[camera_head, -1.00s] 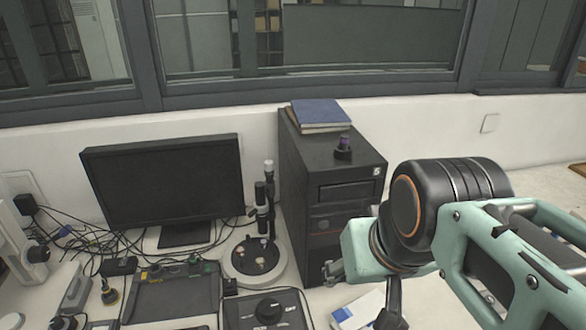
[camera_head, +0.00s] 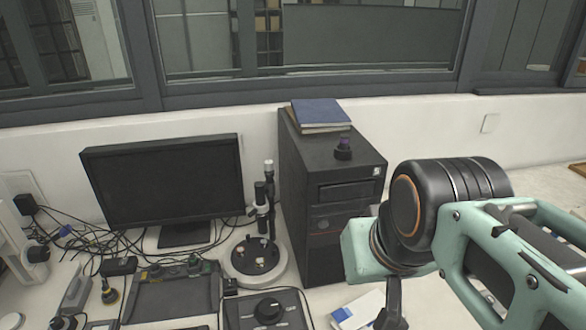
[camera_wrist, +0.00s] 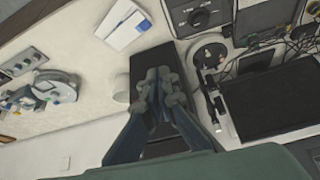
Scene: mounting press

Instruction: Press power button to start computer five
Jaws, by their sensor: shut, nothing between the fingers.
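The black computer tower (camera_head: 300,180) stands upright on the desk, with a small white label reading 5 (camera_head: 377,171) at the upper right of its front. A faint round detail (camera_head: 323,224) shows on the front panel; I cannot tell whether it is the power button. My gripper's body (camera_head: 365,250) is in front of the tower's lower right, and its fingers are hidden in the head view. In the wrist view, my gripper (camera_wrist: 160,76) is shut and empty, with its fingers in front of the dark tower (camera_wrist: 150,62). Contact cannot be told.
A monitor (camera_head: 165,185) with a dark screen and a small microscope (camera_head: 262,220) stand left of the tower. Blue books (camera_head: 320,113) and a small dark object (camera_head: 343,150) lie on top of it. A control box (camera_head: 268,308) and papers (camera_head: 357,310) lie in front.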

